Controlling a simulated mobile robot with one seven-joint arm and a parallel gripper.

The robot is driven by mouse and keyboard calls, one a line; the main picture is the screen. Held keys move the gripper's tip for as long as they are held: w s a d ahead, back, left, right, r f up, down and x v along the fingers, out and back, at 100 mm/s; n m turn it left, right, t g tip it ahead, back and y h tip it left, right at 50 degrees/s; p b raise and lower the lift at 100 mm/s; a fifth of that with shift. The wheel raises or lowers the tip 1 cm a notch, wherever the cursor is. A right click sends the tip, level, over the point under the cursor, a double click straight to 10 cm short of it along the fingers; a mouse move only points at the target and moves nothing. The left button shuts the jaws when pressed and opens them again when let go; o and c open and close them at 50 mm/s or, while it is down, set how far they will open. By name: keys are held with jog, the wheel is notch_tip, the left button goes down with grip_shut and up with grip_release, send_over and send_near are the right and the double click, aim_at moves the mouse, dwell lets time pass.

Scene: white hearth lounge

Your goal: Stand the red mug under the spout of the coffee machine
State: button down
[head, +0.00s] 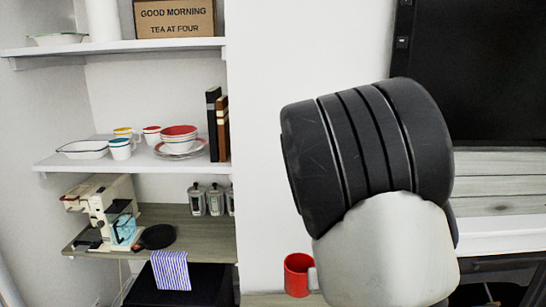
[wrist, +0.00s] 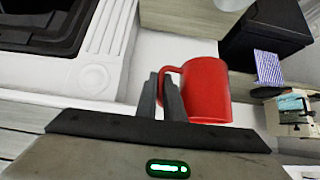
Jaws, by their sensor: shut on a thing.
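The red mug (head: 297,276) is upright at the lower middle of the head view, its handle side toward my arm. In the wrist view the red mug (wrist: 208,90) is beside my fingers. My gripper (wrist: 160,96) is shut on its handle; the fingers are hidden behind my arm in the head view. I cannot tell whether the mug touches the wooden surface below. The cream coffee machine (head: 103,203) stands on the lower wooden shelf at left, well away from the mug. It also shows at the right of the wrist view (wrist: 289,115). Its spout is too small to make out.
Several jars (head: 214,199) stand farther right. A white shelf (head: 130,163) with cups and bowls is above. A light blue translucent block (head: 124,229) is at the machine.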

jog(key=s, duration=0.1)
jog(key=s+r, duration=0.1)
jog(key=s, duration=0.1)
jog(key=s+r, duration=0.1)
jog(key=shift+s+r, duration=0.1)
jog(key=shift+s, duration=0.1)
dwell(1.1)
